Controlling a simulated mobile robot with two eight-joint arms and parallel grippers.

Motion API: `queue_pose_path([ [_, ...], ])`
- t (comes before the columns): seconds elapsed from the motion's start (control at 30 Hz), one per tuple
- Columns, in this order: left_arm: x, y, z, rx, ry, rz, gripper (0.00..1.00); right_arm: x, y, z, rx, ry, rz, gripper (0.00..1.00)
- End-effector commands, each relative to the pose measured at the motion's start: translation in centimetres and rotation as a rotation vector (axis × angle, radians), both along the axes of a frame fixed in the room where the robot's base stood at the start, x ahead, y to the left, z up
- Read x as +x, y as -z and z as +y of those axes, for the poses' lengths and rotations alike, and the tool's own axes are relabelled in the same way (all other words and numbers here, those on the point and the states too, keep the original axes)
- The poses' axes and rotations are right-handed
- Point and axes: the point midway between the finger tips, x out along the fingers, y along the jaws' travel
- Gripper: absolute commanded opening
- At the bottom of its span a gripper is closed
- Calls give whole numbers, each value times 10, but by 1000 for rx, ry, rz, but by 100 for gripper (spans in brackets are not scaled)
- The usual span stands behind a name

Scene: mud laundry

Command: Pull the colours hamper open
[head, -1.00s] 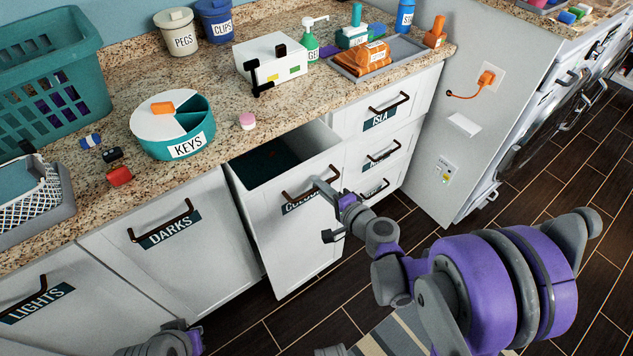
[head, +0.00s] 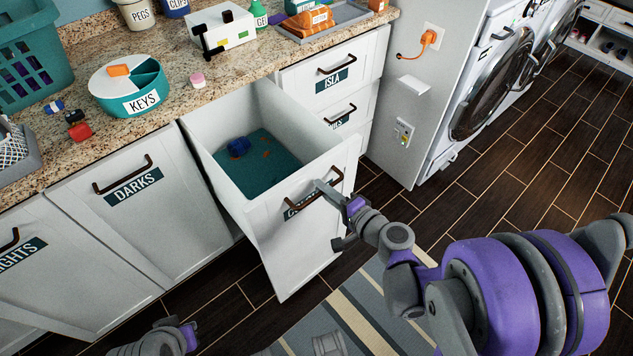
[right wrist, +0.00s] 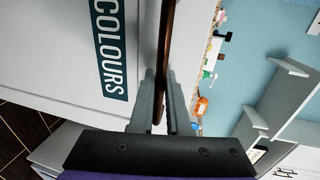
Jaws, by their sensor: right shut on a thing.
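The colours hamper (head: 213,138) is a white pull-out bin, standing well out from the cabinet line. Its inside shows a teal bottom with a dark blue item (head: 238,147) and small orange bits. Its front bears the COLOURS label (right wrist: 112,50), partly hidden in the head view, and a dark bar handle (head: 318,196). My right gripper (head: 326,190) is at the handle; in the right wrist view its fingers (right wrist: 160,100) are shut around the dark bar.
The DARKS hamper front (head: 125,215) is shut to the left. The counter (head: 170,100) holds a KEYS tub (head: 130,88). A striped rug (head: 365,310) lies on the dark floor before the hamper.

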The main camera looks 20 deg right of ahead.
Motion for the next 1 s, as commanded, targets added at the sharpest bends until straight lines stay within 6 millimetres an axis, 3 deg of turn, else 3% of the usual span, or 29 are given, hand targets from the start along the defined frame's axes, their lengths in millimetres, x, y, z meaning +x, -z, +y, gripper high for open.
queue_pose_path([
  [0.27,0,1,0,0,0,0,0,-18,0,-7,1,1,-1,0],
  [0.7,0,1,0,0,0,0,0,-20,0,-7,1,0,-1,0],
  [0.73,0,1,0,0,0,0,0,-20,0,-7,1,0,-1,20],
  [0.87,0,2,0,0,0,1,0,-20,0,-7,1,0,-1,43],
  [1.0,0,2,0,0,0,1,0,-20,0,-7,1,0,-1,45],
])
